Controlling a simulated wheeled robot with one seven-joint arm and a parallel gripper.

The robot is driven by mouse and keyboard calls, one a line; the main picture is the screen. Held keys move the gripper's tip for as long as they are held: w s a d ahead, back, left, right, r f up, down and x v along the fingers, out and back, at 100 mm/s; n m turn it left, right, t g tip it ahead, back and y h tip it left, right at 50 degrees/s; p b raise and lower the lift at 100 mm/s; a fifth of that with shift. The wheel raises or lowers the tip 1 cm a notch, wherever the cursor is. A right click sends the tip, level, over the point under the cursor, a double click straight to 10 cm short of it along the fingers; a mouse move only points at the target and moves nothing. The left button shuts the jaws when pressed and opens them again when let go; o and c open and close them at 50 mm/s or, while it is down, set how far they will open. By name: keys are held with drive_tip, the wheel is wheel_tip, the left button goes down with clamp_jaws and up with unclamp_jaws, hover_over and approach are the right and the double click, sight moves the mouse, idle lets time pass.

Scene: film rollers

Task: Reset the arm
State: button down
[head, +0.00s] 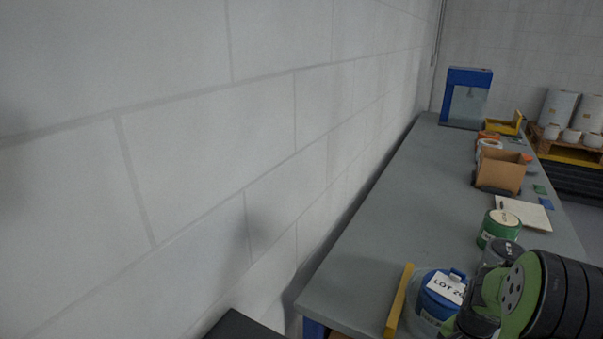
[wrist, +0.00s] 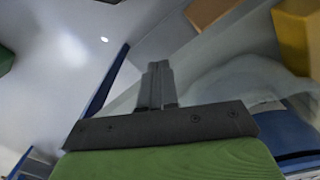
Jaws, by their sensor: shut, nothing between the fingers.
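My gripper (wrist: 157,72) shows in the wrist view, its two dark fingers together with nothing between them. In the head view part of my green and black arm stands at the lower right, in front of the near end of the bench; I cannot make out the fingertips there. A blue-lidded container (head: 441,294) with a white label reading "LOT" is just left of the arm. A blue container (wrist: 285,132) also shows at the right of the wrist view.
A long grey bench (head: 400,195) runs along the white block wall (head: 200,130). A yellow bar (head: 399,300), a green can (head: 498,229), a paper sheet (head: 527,212), a cardboard box (head: 502,169) and a blue frame (head: 467,97) stand on it. The bench's left strip is clear.

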drive_tip(key=a+r+n+t+p, duration=0.1)
drive_tip(key=a+r+n, duration=0.15)
drive_tip(key=r, duration=0.25)
drive_tip(key=a+r+n+p, duration=0.1)
drive_tip(key=a+r, duration=0.3)
drive_tip(key=r, duration=0.2)
drive_tip(key=s+a+r+n+t+p, duration=0.4)
drive_tip(key=s+a+r+n, duration=0.5)
drive_tip(key=s+a+r, duration=0.5)
drive_tip(key=shift+a+r+t, duration=0.3)
drive_tip(key=shift+r, duration=0.3)
